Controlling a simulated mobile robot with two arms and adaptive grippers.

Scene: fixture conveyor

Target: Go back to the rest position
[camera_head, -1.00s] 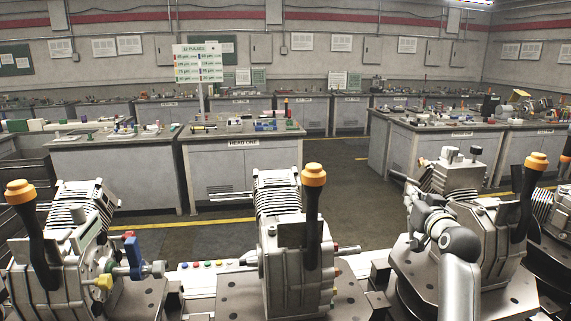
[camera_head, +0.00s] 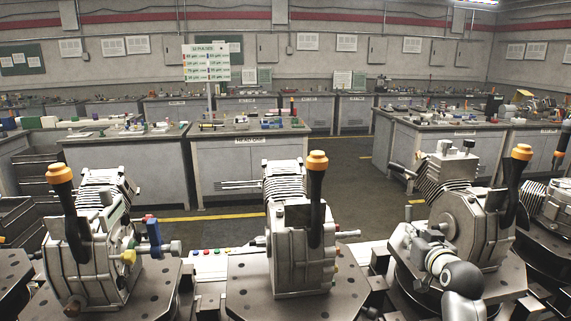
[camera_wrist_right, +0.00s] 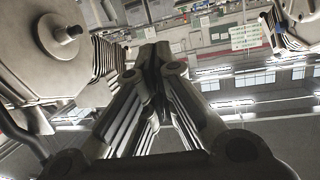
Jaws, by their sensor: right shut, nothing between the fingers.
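My right gripper (camera_head: 412,232) is low at the right in the head view, in front of the right engine-like fixture (camera_head: 465,215). It overlaps the fixture in the picture, and I cannot tell whether it touches. In the right wrist view the two fingers of my right gripper (camera_wrist_right: 158,52) meet at their tips, shut with nothing between them. A metal casing with a round cover (camera_wrist_right: 62,38) shows left of the fingers there. My left gripper is not in view.
A middle fixture (camera_head: 300,240) and a left fixture (camera_head: 95,245) stand on dark plates, each with an orange-topped lever. Small coloured buttons (camera_head: 212,252) line a pale strip between them. Grey workbenches (camera_head: 245,165) stand behind. Open floor (camera_head: 215,228) lies between benches and fixtures.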

